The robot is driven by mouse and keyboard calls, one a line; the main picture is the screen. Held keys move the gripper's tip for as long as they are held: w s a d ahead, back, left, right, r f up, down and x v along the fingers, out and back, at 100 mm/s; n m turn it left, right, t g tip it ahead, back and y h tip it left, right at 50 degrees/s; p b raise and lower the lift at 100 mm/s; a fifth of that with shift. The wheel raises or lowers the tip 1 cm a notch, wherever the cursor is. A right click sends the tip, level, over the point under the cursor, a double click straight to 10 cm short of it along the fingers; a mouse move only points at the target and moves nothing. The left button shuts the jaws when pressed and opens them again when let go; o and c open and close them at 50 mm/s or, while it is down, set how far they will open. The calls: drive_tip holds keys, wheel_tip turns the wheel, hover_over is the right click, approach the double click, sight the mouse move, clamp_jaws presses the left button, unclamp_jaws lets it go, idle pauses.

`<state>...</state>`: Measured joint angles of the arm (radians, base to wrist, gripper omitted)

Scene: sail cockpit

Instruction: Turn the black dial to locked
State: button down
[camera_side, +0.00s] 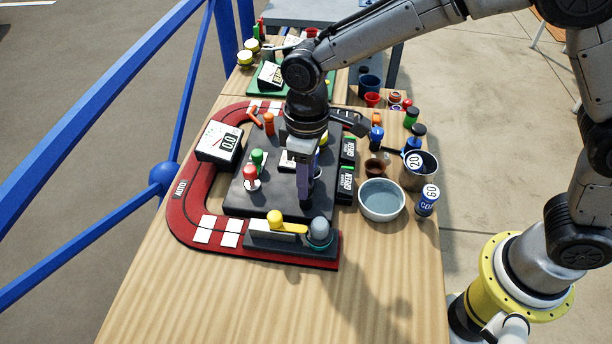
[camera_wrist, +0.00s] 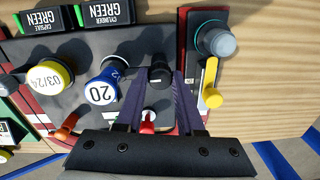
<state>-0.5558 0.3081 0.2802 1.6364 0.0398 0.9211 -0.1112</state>
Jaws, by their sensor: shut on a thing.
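The black dial (camera_wrist: 159,72) stands on the dark panel in the wrist view, with a small light mark on its side. My gripper (camera_wrist: 164,84) has its two purple fingers on either side of the dial and is shut on it. In the side view my gripper (camera_side: 304,198) points straight down at the near right part of the dark panel (camera_side: 262,203). There the fingers mostly hide the dial. I cannot read a locked mark or tell the dial's setting.
A red-topped lever (camera_side: 251,174) and a green-topped lever (camera_side: 258,158) stand left of my gripper. A yellow-knobbed lever (camera_side: 275,218) and a grey knob (camera_side: 319,232) are in front. A bowl (camera_side: 382,199) and cups are to the right. The near table is clear.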

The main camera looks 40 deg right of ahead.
drive_tip(key=c, duration=0.5)
unclamp_jaws()
drive_tip(key=shift+r, duration=0.1)
drive_tip(key=r, duration=1.3)
drive_tip(key=shift+w+d+r, duration=0.15)
drive_tip(key=shift+d+r, duration=0.05)
drive_tip(key=shift+r, duration=0.15)
drive_tip(key=s+d+r+m+t, duration=0.2)
drive_tip(key=s+d+r, duration=0.15)
drive_tip(key=d, duration=0.35)
drive_tip(key=s+d+r+m+t, duration=0.1)
drive_tip(key=s+d+r+m, duration=0.15)
drive_tip(key=d+r, duration=0.4)
drive_tip(key=s+d+f+m+t, duration=0.1)
drive_tip(key=s+d+f, duration=0.2)
drive_tip(key=s, duration=0.1)
drive_tip(key=s+d+f+m+t, duration=0.1)
drive_tip(key=s+d+f, duration=0.2)
drive_tip(key=s+f, duration=0.1)
drive_tip(key=s+d+f+m, duration=0.1)
drive_tip(key=s+d+f, duration=0.2)
drive_tip(key=s, duration=0.3)
drive_tip(key=shift+s+d+f+t, duration=0.1)
drive_tip(key=shift+d+f+t, duration=0.1)
drive_tip(key=shift+f+t, duration=0.25)
